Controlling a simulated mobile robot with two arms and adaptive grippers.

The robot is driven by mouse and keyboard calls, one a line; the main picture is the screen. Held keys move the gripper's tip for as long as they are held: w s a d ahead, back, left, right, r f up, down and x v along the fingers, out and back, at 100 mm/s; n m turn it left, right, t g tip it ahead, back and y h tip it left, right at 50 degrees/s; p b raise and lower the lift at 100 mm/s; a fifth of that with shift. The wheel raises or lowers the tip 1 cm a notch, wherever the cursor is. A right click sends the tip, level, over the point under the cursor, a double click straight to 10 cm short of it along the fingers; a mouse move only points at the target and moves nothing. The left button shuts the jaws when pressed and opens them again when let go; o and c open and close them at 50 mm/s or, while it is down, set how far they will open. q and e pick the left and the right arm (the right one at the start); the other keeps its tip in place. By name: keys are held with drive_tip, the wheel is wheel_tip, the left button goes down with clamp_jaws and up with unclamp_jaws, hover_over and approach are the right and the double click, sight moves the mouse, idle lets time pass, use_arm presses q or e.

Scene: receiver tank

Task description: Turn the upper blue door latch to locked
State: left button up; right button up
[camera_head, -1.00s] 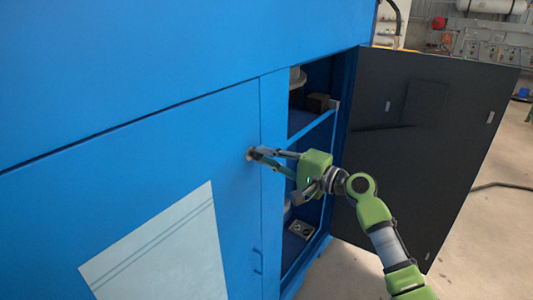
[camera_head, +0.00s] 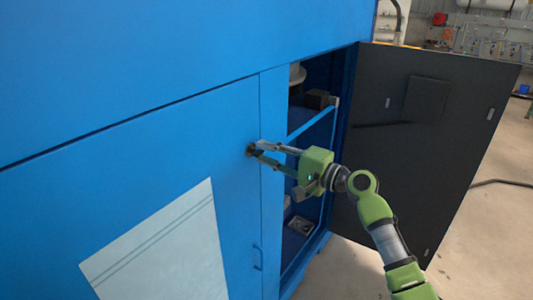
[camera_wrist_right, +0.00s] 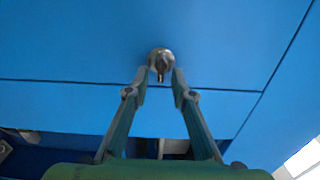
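The upper latch (camera_head: 250,150) is a small metal knob on the closed blue door (camera_head: 170,140), close to its right edge. In the right wrist view the latch (camera_wrist_right: 160,58) is round, with a narrow tab pointing down in the picture. My right gripper (camera_head: 259,151) is at the latch, coming from the right. In the right wrist view its fingertips (camera_wrist_right: 160,77) are apart, one on each side of the tab, with a visible gap on both sides. Its fingers partly hide the latch in the head view. My left gripper is in no view.
A dark door (camera_head: 430,140) stands open on the right, beside the open cabinet bay with its shelf and fittings. My right arm passes in front of this bay. A small lower handle (camera_head: 257,258) and a pale panel (camera_head: 160,250) are on the blue front.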

drive_tip(key=v, duration=1.1)
drive_tip(key=shift+s+d, duration=0.15)
drive_tip(key=shift+d, duration=0.15)
drive_tip(key=w+d+f+m+h, duration=0.1)
drive_tip(key=d+f+h, duration=0.25)
drive_tip(key=f, duration=1.15)
drive_tip(key=d+f+m+h, duration=0.1)
drive_tip(key=d+f+h, duration=0.25)
drive_tip(key=f, duration=1.15)
drive_tip(key=s+d+f+n+g+h, duration=0.15)
drive_tip(key=s+f, duration=0.35)
drive_tip(key=f, duration=0.6)
drive_tip(key=s+d+f+g+h, duration=0.1)
drive_tip(key=s+d+f+h, duration=0.1)
drive_tip(key=s+f, duration=0.65)
drive_tip(key=s+d+f+n+g+h+b, duration=0.1)
drive_tip(key=s+d+f+n+g+h, duration=0.15)
drive_tip(key=s+f, duration=1.05)
drive_tip(key=s+d+f+n+g+h+b, duration=0.1)
drive_tip(key=s+f+n+g, duration=0.25)
drive_tip(key=s+f, duration=1)
drive_tip(key=s+a+f+n+g, duration=0.1)
drive_tip(key=s+n, duration=0.3)
drive_tip(key=s, duration=1.4)
drive_tip(key=shift+h, duration=0.3)
